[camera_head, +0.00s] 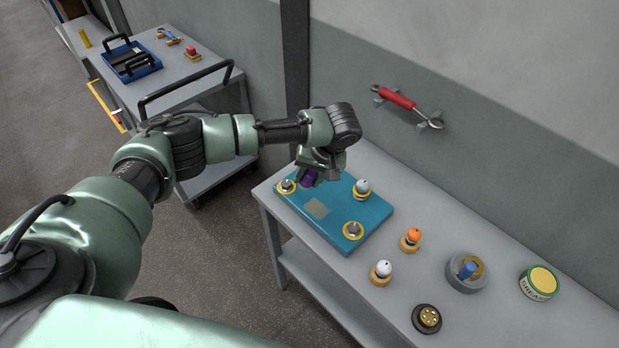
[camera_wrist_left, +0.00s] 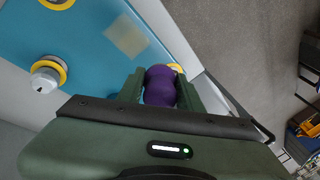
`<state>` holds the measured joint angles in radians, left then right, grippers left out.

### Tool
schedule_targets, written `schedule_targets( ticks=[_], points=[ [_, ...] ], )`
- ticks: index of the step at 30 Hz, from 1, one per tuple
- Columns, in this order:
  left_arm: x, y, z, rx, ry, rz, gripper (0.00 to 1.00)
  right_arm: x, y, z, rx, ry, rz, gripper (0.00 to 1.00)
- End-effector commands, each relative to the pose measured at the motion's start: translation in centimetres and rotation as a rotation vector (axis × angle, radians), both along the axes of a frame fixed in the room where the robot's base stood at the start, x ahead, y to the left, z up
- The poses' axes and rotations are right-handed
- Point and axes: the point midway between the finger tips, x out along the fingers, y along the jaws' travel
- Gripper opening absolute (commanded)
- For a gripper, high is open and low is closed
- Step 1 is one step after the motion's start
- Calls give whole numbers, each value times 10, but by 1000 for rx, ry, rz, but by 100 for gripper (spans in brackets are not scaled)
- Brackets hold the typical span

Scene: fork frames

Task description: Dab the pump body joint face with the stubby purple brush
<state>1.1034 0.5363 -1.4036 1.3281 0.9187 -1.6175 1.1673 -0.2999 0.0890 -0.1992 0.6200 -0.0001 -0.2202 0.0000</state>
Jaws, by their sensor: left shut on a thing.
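My left gripper (camera_head: 316,170) is shut on the stubby purple brush (camera_head: 306,181), above the left end of a teal board on the table. In the left wrist view the brush's rounded purple part (camera_wrist_left: 160,84) sits between the two green fingers; its tip is hidden. I cannot tell whether it touches the board. A round grey part (camera_head: 466,272) with a blue cylinder and a brassy patch stands on the right of the table. A black disc (camera_head: 427,319) with a brassy, holed centre lies near the front edge. I cannot tell which is the pump body. My right gripper is not in view.
The teal board (camera_head: 293,206) carries a tan patch (camera_head: 317,208) and several yellow-ringed fittings. An orange-topped piece (camera_head: 411,239), a white-topped piece (camera_head: 381,272) and a grease tin (camera_head: 539,283) stand right of it. A red-handled tool (camera_head: 398,98) hangs on the wall.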

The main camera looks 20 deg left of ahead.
Motion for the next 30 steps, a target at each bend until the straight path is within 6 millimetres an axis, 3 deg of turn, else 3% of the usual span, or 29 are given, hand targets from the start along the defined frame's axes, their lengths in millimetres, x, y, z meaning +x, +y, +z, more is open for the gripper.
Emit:
schedule_targets(
  ticks=[13, 30],
  points=[
    [0, 0, 0, 0, 0, 0, 0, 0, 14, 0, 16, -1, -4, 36],
    [12, -6, -8, 1, 100, 37, 0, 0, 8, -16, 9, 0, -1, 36]
  ],
)
